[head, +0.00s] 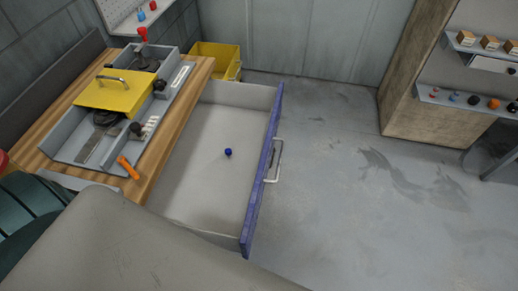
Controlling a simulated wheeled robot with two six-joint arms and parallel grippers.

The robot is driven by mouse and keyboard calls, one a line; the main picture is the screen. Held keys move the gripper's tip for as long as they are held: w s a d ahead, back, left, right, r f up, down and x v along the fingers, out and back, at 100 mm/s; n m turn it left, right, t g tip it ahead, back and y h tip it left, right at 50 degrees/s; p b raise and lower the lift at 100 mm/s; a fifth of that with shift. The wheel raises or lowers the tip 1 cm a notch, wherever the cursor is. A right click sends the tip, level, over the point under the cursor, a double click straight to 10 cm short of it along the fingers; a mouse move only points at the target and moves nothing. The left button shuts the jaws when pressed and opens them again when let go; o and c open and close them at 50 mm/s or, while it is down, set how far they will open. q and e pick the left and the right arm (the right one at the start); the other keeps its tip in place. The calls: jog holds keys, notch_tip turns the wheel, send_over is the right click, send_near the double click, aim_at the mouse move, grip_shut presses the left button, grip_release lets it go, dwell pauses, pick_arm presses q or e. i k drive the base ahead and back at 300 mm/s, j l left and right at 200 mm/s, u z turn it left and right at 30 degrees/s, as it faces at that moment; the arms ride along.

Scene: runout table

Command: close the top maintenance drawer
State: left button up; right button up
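The top maintenance drawer (207,184) stands pulled out to the right from under the wooden bench top. Its front panel (262,175) is blue, with a pale bar handle (275,161) on the outer face. The drawer's inside is light grey and holds one small dark blue object (228,152). Neither gripper shows in the head view. A large grey-beige shape at the bottom covers the drawer's near corner region.
The wooden bench top (170,135) carries a grey tray with a yellow lid (115,92) and an orange-handled tool (128,168). A yellow bin (216,59) stands behind the drawer. Open floor (345,190) lies right of the drawer, before a wooden-sided shelf unit (421,75).

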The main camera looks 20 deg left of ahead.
aim_at(216, 197)
jog(key=i+l+u, duration=0.1)
jog(key=u, duration=0.35)
jog(key=l+u, duration=0.3)
jog(key=u, duration=0.15)
